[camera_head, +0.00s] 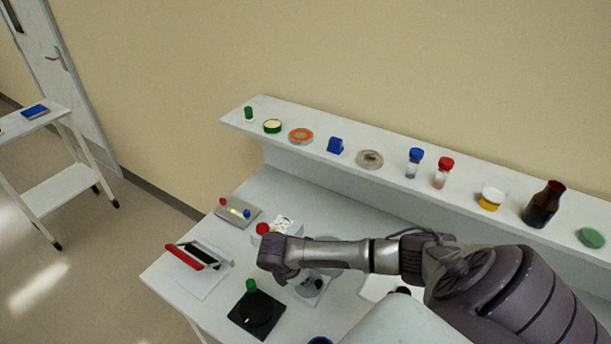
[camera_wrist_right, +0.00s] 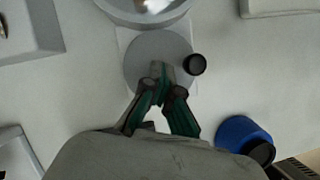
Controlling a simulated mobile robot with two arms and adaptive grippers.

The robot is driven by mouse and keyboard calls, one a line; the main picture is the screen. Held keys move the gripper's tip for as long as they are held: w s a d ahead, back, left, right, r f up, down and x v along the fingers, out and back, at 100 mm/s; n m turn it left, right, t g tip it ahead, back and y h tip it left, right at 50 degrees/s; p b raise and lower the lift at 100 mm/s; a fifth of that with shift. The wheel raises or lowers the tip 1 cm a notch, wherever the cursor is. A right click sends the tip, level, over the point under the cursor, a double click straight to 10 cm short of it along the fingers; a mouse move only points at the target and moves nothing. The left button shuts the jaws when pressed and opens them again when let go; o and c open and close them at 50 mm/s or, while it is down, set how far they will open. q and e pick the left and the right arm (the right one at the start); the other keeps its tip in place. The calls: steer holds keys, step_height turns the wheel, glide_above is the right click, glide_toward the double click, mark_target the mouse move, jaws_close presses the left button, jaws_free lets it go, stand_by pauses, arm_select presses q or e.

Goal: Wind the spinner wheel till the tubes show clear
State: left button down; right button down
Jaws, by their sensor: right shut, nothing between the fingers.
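The spinner wheel (camera_wrist_right: 145,58) is a flat grey disc with a black knob (camera_wrist_right: 194,65) at its right edge in the wrist view. The wheel also shows in the head view (camera_head: 314,288), partly covered by my right arm. My right gripper (camera_wrist_right: 162,76) is shut and empty. Its green-sided fingertips appear over the wheel, left of the knob and apart from it. The round grey spinner bowl (camera_wrist_right: 168,17) sits beyond the wheel, cut by the frame edge. I cannot make out the tubes or their contents. My left gripper is in neither view.
A black plate with a green-topped item (camera_head: 251,287) and a red-handled device (camera_head: 192,257) stand left of the arm. A blue-capped item (camera_wrist_right: 245,133) is near the gripper in the wrist view. A shelf (camera_head: 390,182) of jars and bottles runs behind.

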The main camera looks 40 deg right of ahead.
steer(key=m, duration=0.1)
steer(key=m+g, duration=0.1)
steer(key=m, duration=0.1)
steer(key=f+m+g, duration=0.1)
steer(key=shift+s+a+m+y+p, duration=0.1)
steer(key=shift+s+m+y+p, duration=0.15)
steer(key=shift+m+y+p, duration=0.15)
stand_by(0.4)
steer(key=c, duration=1)
jaws_free()
steer(key=o, duration=0.6)
steer(key=shift+w+d+f, duration=0.15)
steer(key=shift+w+d, duration=0.15)
steer(key=o, duration=0.4)
steer(key=shift+r, duration=0.25)
steer(key=shift+w, duration=0.1)
